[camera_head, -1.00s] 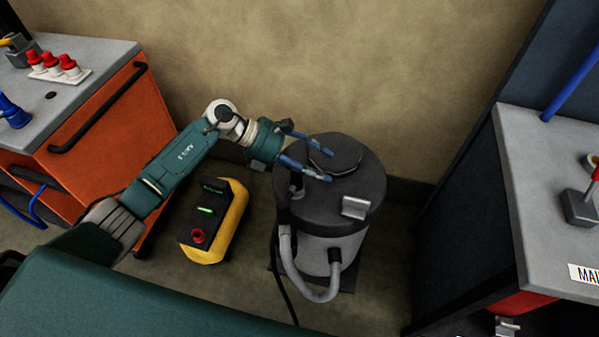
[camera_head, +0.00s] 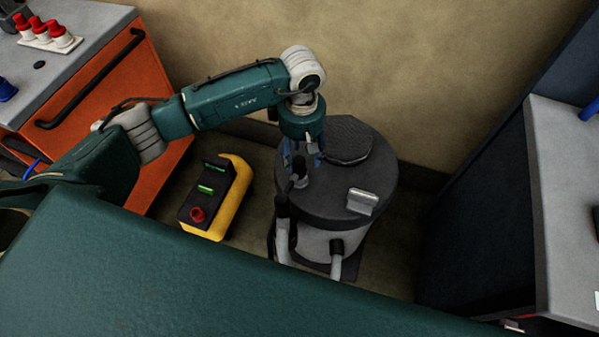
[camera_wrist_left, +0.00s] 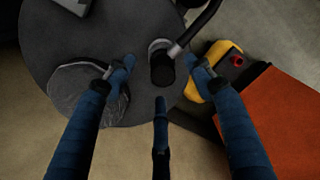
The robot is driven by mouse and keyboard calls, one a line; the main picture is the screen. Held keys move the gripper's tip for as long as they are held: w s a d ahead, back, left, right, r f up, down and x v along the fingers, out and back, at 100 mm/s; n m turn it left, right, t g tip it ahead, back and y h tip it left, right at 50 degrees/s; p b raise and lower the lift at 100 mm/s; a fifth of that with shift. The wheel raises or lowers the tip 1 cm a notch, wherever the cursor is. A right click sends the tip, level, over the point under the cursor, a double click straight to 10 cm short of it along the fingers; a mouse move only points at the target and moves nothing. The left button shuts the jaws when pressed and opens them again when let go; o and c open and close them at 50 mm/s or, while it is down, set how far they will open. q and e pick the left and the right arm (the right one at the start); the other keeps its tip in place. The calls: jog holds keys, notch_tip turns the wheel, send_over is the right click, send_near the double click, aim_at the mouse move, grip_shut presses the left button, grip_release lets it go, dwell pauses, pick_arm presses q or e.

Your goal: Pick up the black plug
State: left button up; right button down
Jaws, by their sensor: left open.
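The black plug (camera_wrist_left: 162,70) stands on the round dark lid of the vacuum drum (camera_head: 330,205), near its edge. It is a short black cylinder with a grey ring at its top. In the head view, the plug (camera_head: 299,178) is partly hidden by my gripper. My left gripper (camera_head: 302,158) points down over it with its blue fingers open. In the left wrist view, the open fingers (camera_wrist_left: 160,76) stand around the plug, one on each side and one below it in the picture. I see no finger clearly touching it. My right gripper is not in view.
A grey hose (camera_head: 283,240) runs beside the drum. A yellow and black box (camera_head: 232,200) stands on the floor to the left. An orange cabinet (camera_head: 125,110) is at the left, and a grey bench (camera_head: 570,200) at the right. The wall is close behind the drum.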

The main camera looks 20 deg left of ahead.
aim_at(300, 161)
pick_arm(q)
notch_tip(300, 161, down, 5)
jog(key=shift+a+f+b, duration=0.1)
jog(key=shift+a+b, duration=0.05)
jog(key=shift+b, duration=0.9)
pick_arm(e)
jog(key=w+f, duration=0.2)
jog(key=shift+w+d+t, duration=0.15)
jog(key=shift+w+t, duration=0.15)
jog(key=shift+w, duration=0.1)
pick_arm(q)
jog(key=c, duration=1.1)
jog(key=shift+c, duration=0.5)
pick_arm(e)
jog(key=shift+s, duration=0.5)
